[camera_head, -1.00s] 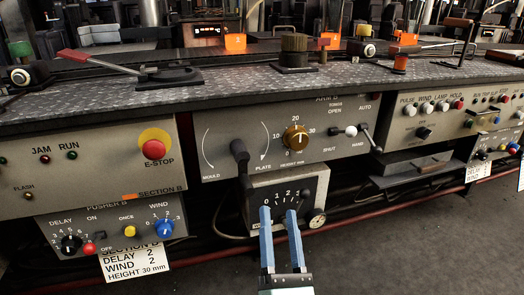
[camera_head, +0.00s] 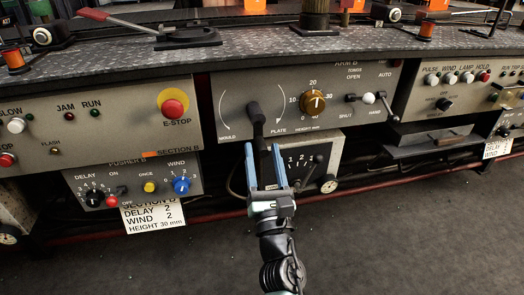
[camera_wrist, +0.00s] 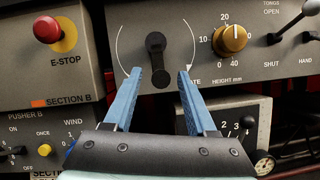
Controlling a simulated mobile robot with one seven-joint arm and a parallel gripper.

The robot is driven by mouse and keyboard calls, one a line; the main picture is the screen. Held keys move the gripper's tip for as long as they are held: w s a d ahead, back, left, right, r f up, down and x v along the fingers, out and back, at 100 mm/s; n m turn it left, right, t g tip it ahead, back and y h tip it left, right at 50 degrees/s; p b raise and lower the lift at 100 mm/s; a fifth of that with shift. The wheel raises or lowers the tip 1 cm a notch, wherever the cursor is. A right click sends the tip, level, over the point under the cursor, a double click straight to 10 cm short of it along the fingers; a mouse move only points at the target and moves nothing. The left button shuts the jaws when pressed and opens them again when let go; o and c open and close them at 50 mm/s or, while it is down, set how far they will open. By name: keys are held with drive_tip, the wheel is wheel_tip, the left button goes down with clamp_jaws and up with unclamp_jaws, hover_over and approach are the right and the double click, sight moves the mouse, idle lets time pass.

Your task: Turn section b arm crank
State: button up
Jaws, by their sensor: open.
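The arm crank (camera_head: 256,119) is a black lever on the grey ARM B panel, between the MOULD and PLATE marks. Its handle hangs down from the pivot, and it also shows in the wrist view (camera_wrist: 156,58). My gripper (camera_head: 263,148) is open, its two blue fingers pointing at the panel. In the wrist view the fingertips (camera_wrist: 160,73) stand to either side of the crank's lower end, with space on both sides. I cannot tell how deep the handle reaches between the fingers.
The brass height knob (camera_head: 313,102) and a white-tipped lever (camera_head: 368,98) are right of the crank. The red E-STOP (camera_head: 172,107) is on the panel to the left. A numbered dial box (camera_head: 308,161) sits below, partly behind my gripper. The floor in front is clear.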

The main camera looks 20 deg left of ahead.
drive_tip(key=shift+x, duration=1.05)
clamp_jaws()
